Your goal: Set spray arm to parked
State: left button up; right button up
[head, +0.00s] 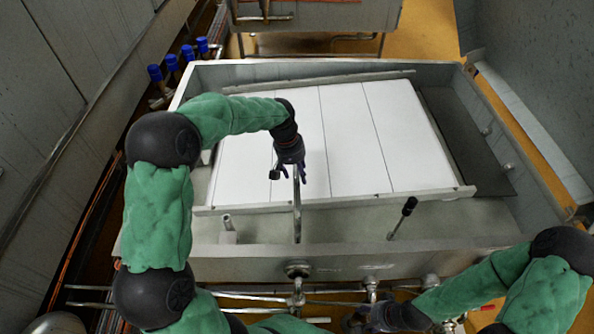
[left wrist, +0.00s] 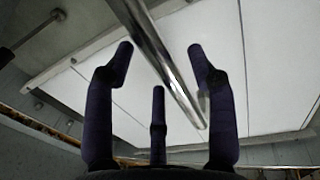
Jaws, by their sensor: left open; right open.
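A shiny metal tube, which looks like the spray arm (head: 297,215), rises near the front of the grey vat, with its upper end by my left gripper (head: 290,175). It also shows as a bright tube in the left wrist view (left wrist: 165,65). There my left gripper (left wrist: 162,65) is open, with dark fingers on both sides of the tube; I cannot tell whether they touch it. My right gripper (head: 362,320) is at the bottom edge of the head view, low in front of the vat and apart from the tube; it is open and partly cut off.
White panels (head: 350,135) fill the middle of the vat (head: 440,243). A lever with a black knob (head: 408,206) stands right of the tube. A short fitting (head: 228,230) sits to its left. Pipes and valves (head: 297,290) run along the outer front wall.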

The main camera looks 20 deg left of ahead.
pick_arm(q)
grip_shut()
jog(key=d+m+g+p, duration=0.2)
jog(key=d+m+p, duration=0.7)
jog(key=d, duration=0.3)
jog(key=s+d+m+g+y+p, duration=0.1)
jog(key=s+d+m+p, duration=0.3)
jog(key=s+d+m, duration=0.3)
jog(key=shift+s+d+m+p, duration=0.25)
jog(key=shift+d+m, duration=0.25)
jog(key=shift+m, duration=0.6)
